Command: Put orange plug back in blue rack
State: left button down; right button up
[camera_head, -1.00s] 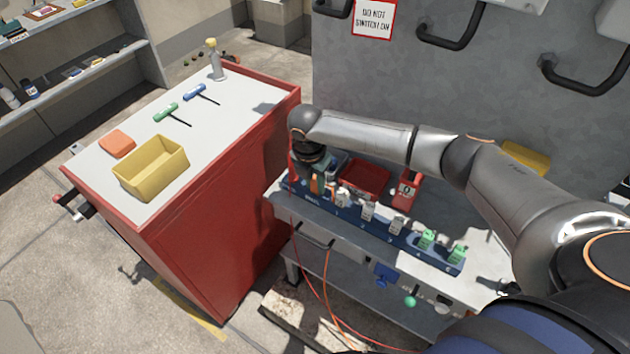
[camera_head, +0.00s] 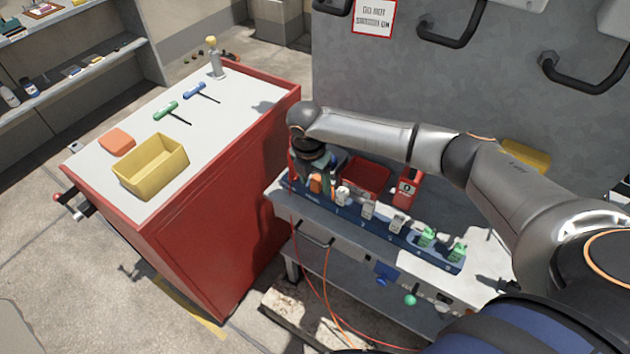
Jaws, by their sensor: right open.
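The blue rack (camera_head: 380,240) is a long strip along the front of the grey bench. The orange plug (camera_head: 316,184) is at its far left end and looks upright; whether it is fully seated is too small to tell. My right gripper (camera_head: 314,176) points down at the plug from above, open, with its fingers close around or beside it. The fingers partly hide the plug, and I cannot tell whether they touch it. White plugs (camera_head: 368,209) and green plugs (camera_head: 427,238) stand along the rack to the right. My left gripper is not in view.
A red bin (camera_head: 366,178) and a red tagged block (camera_head: 405,190) stand behind the rack. The red cabinet (camera_head: 215,215) to the left carries a yellow bin (camera_head: 150,168). Orange cables (camera_head: 326,290) hang in front of the bench. A grey wall rises behind.

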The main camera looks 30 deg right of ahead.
notch_tip(320, 180, up, 12)
jog(key=a, duration=0.2)
jog(key=s+a+f+m+t+y, duration=0.2)
jog(key=s+a+f+m+y, duration=0.15)
jog(key=a+f, duration=0.45)
jog(key=s+a+f+m+t+y, duration=0.1)
jog(key=s+a+f+m+y, duration=0.35)
jog(key=f, duration=0.45)
jog(key=s+d+f+m+t+h, duration=0.2)
jog(key=s+d+f+m, duration=0.1)
jog(key=s+m, duration=0.4)
jog(key=s+d+f+m+t+h, duration=0.2)
jog(key=s+d+f+m+t, duration=0.1)
jog(key=s+m, duration=0.4)
jog(key=shift+s+d+f, duration=0.25)
jog(key=shift+s+d, duration=0.2)
jog(key=shift+s, duration=0.15)
